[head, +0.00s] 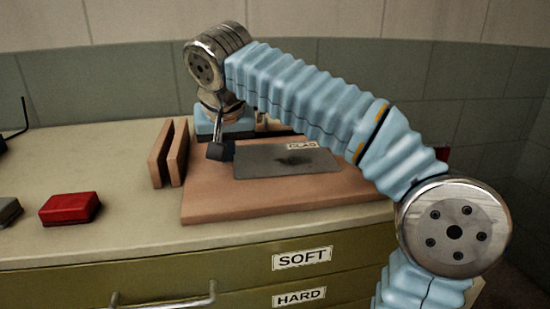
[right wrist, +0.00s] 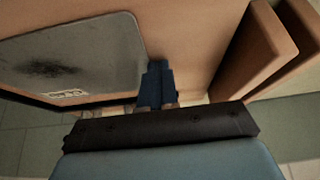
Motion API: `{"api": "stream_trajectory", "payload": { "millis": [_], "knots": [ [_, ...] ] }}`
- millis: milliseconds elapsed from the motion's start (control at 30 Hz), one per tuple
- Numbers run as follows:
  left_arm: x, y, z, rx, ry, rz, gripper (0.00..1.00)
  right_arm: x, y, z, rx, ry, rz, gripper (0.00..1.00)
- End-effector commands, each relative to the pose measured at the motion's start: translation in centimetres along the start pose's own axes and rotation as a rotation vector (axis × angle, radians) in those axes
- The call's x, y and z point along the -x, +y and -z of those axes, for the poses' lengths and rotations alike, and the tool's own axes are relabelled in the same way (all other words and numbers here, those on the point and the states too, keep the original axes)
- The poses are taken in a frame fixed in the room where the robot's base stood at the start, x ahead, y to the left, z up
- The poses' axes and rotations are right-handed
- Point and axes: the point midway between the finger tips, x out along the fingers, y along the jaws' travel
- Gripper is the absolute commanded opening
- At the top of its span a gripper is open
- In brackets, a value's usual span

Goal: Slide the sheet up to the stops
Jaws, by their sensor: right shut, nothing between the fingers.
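A grey metal sheet (head: 280,161) with rounded corners, a dark smudge and a CLAD label lies flat on a brown wooden board (head: 230,207). The sheet also shows in the right wrist view (right wrist: 90,50), at the upper left. My right gripper (head: 219,150) is shut and empty at the left end of the sheet, pointing down. In the right wrist view its fingertips (right wrist: 156,75) are close beside the sheet's edge; I cannot tell whether they touch it. The stops are not clearly visible; a dark strip runs behind the sheet. My left gripper is not in view.
Two upright wooden slabs (head: 167,153) stand left of the board, with a gap between them. A red block (head: 70,208) and a grey block (head: 8,211) sit on the bench top (head: 130,230) at the left. Drawers labelled SOFT and HARD are below. A tiled wall stands behind.

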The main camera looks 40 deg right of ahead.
Motion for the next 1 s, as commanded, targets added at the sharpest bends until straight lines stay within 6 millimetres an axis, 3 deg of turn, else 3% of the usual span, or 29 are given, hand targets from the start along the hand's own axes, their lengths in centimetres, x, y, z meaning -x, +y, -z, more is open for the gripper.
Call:
{"api": "stream_trajectory", "payload": {
  "millis": [1000],
  "knots": [
    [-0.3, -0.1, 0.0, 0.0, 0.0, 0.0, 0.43, 0.0, 3.1, 0.0, -0.001, 0.0, 0.0, 0.0]
  ]
}}
